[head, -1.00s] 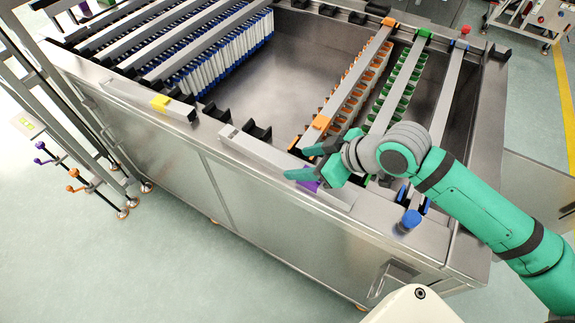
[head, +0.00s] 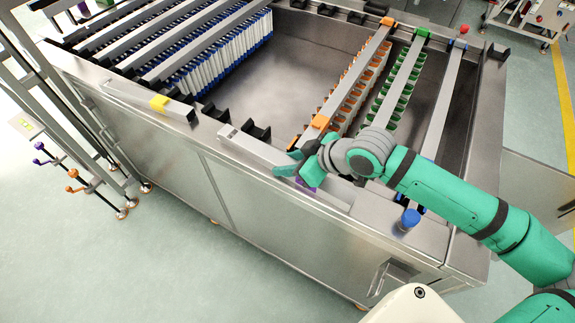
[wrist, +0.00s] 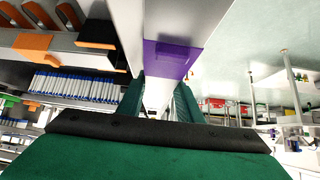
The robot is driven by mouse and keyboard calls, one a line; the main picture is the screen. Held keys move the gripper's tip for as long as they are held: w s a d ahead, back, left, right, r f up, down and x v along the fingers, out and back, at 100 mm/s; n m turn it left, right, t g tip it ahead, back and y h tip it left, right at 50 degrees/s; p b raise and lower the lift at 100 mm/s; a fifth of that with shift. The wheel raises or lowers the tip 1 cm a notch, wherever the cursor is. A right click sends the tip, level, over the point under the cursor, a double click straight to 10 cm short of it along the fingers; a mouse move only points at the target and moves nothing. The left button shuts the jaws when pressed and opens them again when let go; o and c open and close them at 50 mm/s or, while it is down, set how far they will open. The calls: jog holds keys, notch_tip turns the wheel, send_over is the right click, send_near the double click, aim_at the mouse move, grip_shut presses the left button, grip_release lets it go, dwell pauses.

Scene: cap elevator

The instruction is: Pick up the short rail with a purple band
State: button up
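The short rail (head: 262,152) is a grey bar along the near top edge of the steel machine, with a purple band (head: 307,182) partly covered by my gripper. In the wrist view the purple band (wrist: 168,58) lies just beyond the fingertips, in the middle. My gripper (head: 298,162) is at the rail near the band. In the wrist view its two green fingers (wrist: 160,100) are apart, with grey rail surface showing between them. I see no clear contact of the fingers with the rail.
Long rails with orange (head: 320,122) and green (head: 421,33) ends and hanging cups cross the machine's basin. A blue knob (head: 410,219) stands right of my gripper. A rail with a yellow band (head: 160,102) lies at left. A rack of white and blue pieces (head: 225,52) is behind.

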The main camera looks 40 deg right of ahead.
grip_shut()
jog(key=shift+r, duration=0.15)
jog(key=shift+r, duration=0.6)
jog(key=s+d+r, duration=0.9)
jog(key=d+r, duration=0.1)
jog(key=r, duration=0.1)
jog(key=shift+s+d+r, duration=0.15)
jog(key=shift+s+r, duration=0.1)
jog(key=shift+r, duration=0.05)
